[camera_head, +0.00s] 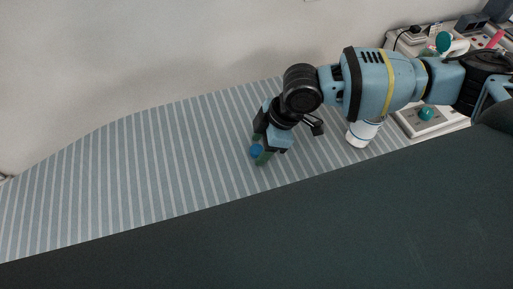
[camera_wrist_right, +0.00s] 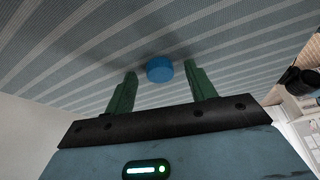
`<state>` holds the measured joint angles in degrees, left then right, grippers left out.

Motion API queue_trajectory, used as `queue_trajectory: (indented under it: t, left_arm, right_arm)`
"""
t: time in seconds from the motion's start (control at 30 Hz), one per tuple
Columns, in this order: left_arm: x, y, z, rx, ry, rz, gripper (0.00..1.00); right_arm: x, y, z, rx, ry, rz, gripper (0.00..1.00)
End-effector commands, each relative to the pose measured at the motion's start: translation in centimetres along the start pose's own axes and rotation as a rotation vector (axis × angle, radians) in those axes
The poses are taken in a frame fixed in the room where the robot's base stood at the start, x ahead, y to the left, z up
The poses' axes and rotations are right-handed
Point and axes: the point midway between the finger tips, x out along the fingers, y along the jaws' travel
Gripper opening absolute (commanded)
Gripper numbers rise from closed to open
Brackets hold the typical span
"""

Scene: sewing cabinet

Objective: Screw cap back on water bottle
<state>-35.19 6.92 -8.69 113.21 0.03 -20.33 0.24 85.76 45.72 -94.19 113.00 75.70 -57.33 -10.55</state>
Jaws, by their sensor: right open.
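The blue cap (camera_head: 256,151) lies on the striped cloth surface, close to the tips of my right gripper (camera_head: 261,154). In the right wrist view the blue cap (camera_wrist_right: 160,69) sits just beyond and between the two green fingertips. The right gripper (camera_wrist_right: 160,80) is open, with a gap on both sides of the cap. A white bottle with a blue band (camera_head: 361,133) stands behind my right arm, which hides its upper part. I cannot see the bottle's top. My left gripper is in neither view.
The striped surface (camera_head: 150,165) is clear to the left. A dark edge spans the front.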

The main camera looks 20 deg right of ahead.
Motion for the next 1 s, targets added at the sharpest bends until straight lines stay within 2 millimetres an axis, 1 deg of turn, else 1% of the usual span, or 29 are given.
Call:
queue_trajectory:
  t: [0.23, 0.27, 0.6, 0.63, 1.0]
  left_arm:
    - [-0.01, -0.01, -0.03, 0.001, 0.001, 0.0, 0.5]
    - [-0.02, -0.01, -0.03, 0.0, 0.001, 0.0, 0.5]
    - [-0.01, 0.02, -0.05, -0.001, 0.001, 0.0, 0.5]
    - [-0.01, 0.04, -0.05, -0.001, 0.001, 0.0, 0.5]
    - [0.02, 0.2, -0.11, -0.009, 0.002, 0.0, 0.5]
  right_arm:
    - [-0.04, 0.0, 0.01, 0.0, 0.0, 0.0, 0.55]
    - [-0.05, 0.0, 0.01, 0.0, 0.0, 0.0, 0.54]
    - [-0.06, 0.0, 0.02, 0.0, 0.0, 0.0, 0.09]
    - [-0.06, 0.01, 0.02, 0.0, 0.0, 0.0, 0.08]
    - [-0.33, 0.02, -0.1, 0.0, 0.0, 0.0, 0.08]
